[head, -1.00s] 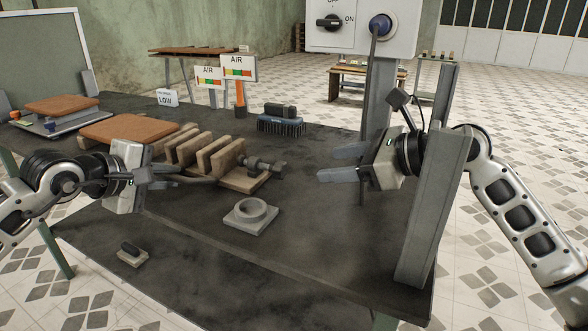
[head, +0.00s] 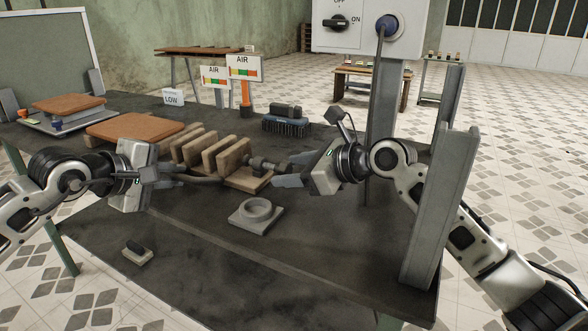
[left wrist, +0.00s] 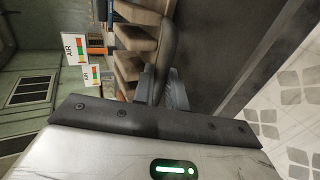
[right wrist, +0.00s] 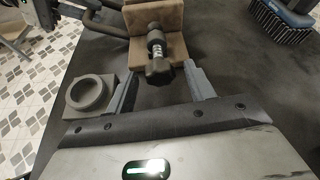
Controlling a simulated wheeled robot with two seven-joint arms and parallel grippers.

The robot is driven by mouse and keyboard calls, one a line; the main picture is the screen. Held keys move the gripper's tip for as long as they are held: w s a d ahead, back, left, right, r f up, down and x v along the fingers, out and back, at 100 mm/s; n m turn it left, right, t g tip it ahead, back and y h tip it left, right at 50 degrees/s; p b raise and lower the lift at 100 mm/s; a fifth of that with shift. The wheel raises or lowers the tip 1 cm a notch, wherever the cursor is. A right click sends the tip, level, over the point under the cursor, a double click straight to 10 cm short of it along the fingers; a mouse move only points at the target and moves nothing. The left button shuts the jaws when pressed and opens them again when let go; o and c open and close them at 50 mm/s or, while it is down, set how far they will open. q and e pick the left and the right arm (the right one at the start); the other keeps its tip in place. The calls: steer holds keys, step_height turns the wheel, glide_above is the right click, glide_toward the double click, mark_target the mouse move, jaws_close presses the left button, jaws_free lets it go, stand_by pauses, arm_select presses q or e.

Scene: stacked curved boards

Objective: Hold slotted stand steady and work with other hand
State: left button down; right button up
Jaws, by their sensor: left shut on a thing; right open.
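The slotted stand (head: 232,156) is a row of upright wooden slats on the dark table. In the left wrist view its slats (left wrist: 135,42) show beside a dark curved bar (left wrist: 166,45). My left gripper (head: 180,174) is shut at the stand's near left side, apparently on this bar. At the stand's right end a dark bolt-like tool (head: 262,164) lies on a wooden block. In the right wrist view the tool (right wrist: 156,50) points toward me. My right gripper (right wrist: 163,88) is open, its fingers on either side of the tool's near end. It also shows in the head view (head: 286,172).
A grey ring on a square base (head: 257,212) lies just in front of the stand. A blue brush (head: 286,124) lies behind, a brown board (head: 135,128) at left. A grey upright post (head: 440,210) stands near my right arm. The front of the table is mostly clear.

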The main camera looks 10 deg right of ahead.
steer(key=c, duration=1)
steer(key=shift+o, duration=0.2)
steer(key=shift+n+t, duration=0.3)
steer(key=shift+n, duration=0.2)
steer(key=o, duration=1)
steer(key=shift+c, duration=0.2)
steer(key=v, duration=1.2)
steer(key=shift+s+r, duration=0.1)
steer(key=shift+r, duration=0.05)
steer(key=shift+a, duration=0.1)
